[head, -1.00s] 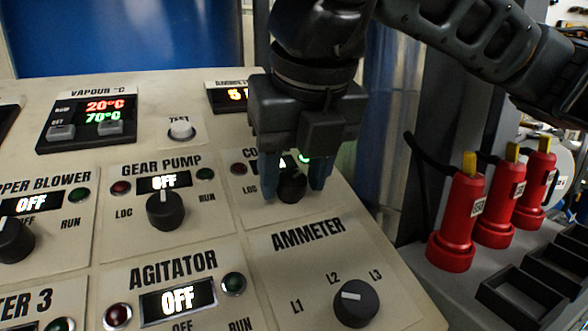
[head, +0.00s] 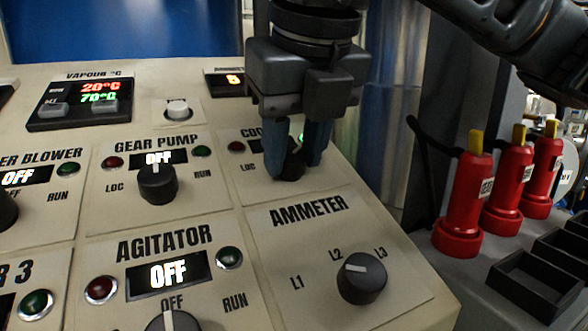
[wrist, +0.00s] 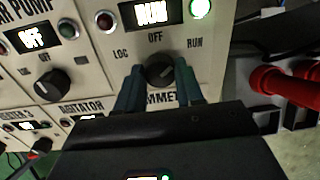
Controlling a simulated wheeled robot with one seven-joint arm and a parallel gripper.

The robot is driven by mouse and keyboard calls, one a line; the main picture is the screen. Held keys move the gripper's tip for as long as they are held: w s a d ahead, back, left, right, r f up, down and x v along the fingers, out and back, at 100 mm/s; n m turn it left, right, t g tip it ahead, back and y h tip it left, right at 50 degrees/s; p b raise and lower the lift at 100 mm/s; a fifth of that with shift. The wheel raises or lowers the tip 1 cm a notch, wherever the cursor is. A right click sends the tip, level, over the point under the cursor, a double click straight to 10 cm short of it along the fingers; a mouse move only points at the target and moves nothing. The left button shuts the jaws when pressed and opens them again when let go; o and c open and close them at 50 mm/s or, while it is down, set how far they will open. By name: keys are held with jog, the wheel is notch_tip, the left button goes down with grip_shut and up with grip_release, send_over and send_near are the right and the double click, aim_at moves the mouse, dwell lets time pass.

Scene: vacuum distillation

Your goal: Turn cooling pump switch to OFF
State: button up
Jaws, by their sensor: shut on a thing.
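The cooling pump switch is a round black knob (wrist: 160,70) under a lit display (wrist: 151,12) that reads RUN. LOC, OFF and RUN are printed around the knob, and a green lamp (wrist: 200,8) glows beside the display. The red lamp (wrist: 105,20) is dark. My gripper (wrist: 159,82) is shut on the knob, with one blue finger on each side of it. In the head view my gripper (head: 297,170) hides most of this panel's label and display. The knob's exact pointer direction is hard to make out.
The gear pump knob (head: 157,183) is to the left, its display reading OFF. The ammeter knob (head: 362,278) and agitator display (head: 168,274) are nearer the front. Red cylinders (head: 464,205) with yellow tops stand to the right, beside black trays (head: 540,285).

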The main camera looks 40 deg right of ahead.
jog(key=n+b, duration=0.1)
jog(key=b, duration=0.2)
jog(key=shift+f+n+b, duration=0.35)
jog(key=shift+n, duration=0.05)
jog(key=n+b, duration=0.2)
jog(key=b, duration=0.1)
jog(key=n+b, duration=0.2)
jog(key=n, duration=0.1)
jog(key=shift+r+n, duration=0.2)
jog(key=shift+n, duration=0.1)
jog(key=shift+r+n+b, duration=0.15)
jog(key=shift+n+b, duration=0.65)
jog(key=shift+n, duration=0.7)
jog(key=o, duration=1)
jog(key=shift+o, duration=0.2)
jog(key=d+v, duration=0.1)
jog(key=v, duration=0.6)
jog(key=shift+s+a+r, duration=0.3)
jog(key=shift+a+r, duration=0.05)
jog(key=shift+a, duration=0.05)
